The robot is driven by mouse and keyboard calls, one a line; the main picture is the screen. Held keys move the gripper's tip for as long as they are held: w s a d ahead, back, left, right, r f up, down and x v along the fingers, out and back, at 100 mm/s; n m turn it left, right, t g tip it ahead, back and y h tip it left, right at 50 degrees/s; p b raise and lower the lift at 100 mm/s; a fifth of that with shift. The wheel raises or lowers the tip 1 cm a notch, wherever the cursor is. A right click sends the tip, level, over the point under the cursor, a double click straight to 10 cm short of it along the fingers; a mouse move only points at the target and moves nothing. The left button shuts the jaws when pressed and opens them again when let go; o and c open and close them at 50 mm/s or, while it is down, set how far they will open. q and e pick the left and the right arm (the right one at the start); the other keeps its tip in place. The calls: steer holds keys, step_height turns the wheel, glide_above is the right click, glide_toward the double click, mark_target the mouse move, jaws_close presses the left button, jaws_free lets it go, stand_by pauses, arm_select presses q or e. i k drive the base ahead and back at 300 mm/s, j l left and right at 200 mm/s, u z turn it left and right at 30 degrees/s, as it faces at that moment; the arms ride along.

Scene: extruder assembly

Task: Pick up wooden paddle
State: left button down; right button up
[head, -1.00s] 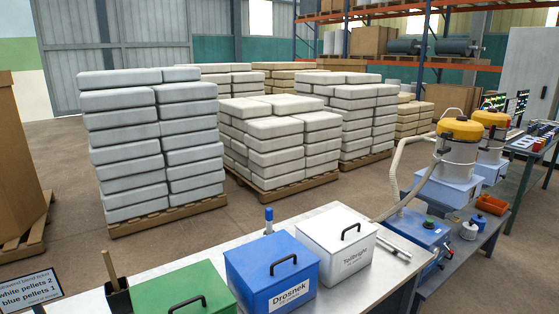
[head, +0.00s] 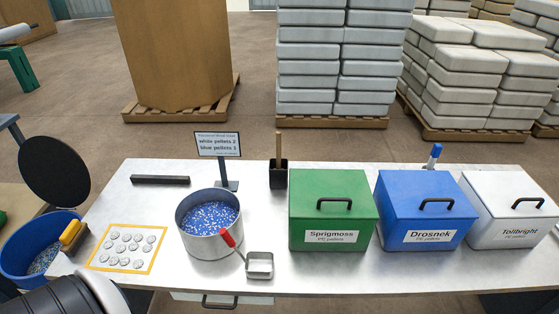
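The wooden paddle (head: 279,146) stands upright in a small black holder (head: 279,178) near the back edge of the table. Only its wooden handle shows; its lower part is hidden inside the holder. The holder is between the sign and the green Sprigmoss box. Neither gripper is in view.
On the white table (head: 340,278) are a metal pot (head: 208,247) of blue and white pellets, a red-handled scoop (head: 260,265), a sign (head: 218,145), a green box (head: 332,210), a blue box (head: 426,208) and a white box (head: 512,208). A blue tub (head: 22,262) stands left.

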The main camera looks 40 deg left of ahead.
mark_target(278, 134)
steer(key=u, duration=1.7)
steer(key=k+l+u, duration=0.1)
steer(key=l, duration=0.2)
